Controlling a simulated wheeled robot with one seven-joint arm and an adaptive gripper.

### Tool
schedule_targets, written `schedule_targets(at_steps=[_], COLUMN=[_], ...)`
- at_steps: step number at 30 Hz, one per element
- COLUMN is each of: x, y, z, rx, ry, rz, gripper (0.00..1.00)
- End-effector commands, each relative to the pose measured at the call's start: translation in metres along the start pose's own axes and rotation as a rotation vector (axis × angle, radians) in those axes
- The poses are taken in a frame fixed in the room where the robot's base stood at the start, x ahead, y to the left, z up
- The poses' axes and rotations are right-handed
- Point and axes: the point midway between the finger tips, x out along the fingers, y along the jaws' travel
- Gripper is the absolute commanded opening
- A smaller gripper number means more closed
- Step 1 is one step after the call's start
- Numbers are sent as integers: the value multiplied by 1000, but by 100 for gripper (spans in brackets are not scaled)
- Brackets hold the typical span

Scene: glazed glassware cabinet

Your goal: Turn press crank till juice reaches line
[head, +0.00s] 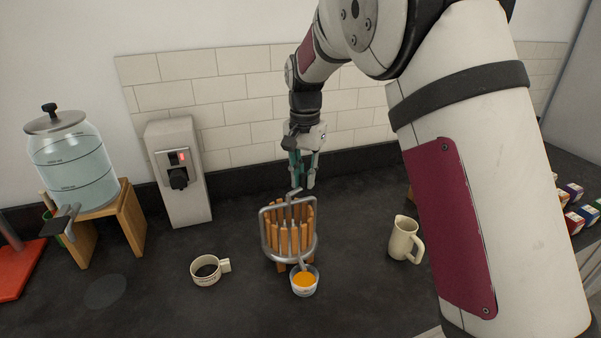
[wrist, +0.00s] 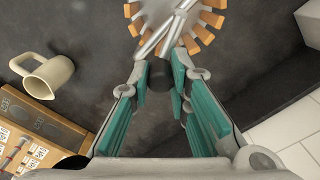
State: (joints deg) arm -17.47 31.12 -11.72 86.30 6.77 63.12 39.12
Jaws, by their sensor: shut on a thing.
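The press (head: 285,232) is a ring of wooden slats in a grey metal frame, standing on the dark counter. Its slats also show at the top of the wrist view (wrist: 210,20). My gripper (head: 302,183) is above the press, pointing down. In the wrist view its teal-padded fingers (wrist: 162,82) are shut on the dark knob of the crank (wrist: 159,75), whose grey bars run over the press. A small cup (head: 304,289) under the spout holds orange juice (head: 305,279). The line on the cup is too small to make out.
A cream mug (head: 206,270) stands left of the press, and a cream pitcher (head: 403,240) stands to the right. A glass water dispenser (head: 75,160) on a wooden stand and a grey appliance (head: 178,172) are at the left. The tiled wall (head: 235,95) is close behind.

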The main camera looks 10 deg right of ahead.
Motion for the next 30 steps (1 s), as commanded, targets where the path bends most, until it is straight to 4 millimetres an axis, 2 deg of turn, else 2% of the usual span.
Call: schedule_targets(at_steps=[1, 12, 29, 30], x=[4, 5, 5, 6], y=[7, 14, 14, 14], z=[2, 6, 7, 7], rx=[32, 195, 223, 223], ry=[-8, -9, -8, -8], rz=[16, 16, 16, 16], gripper=[0, 0, 0, 22])
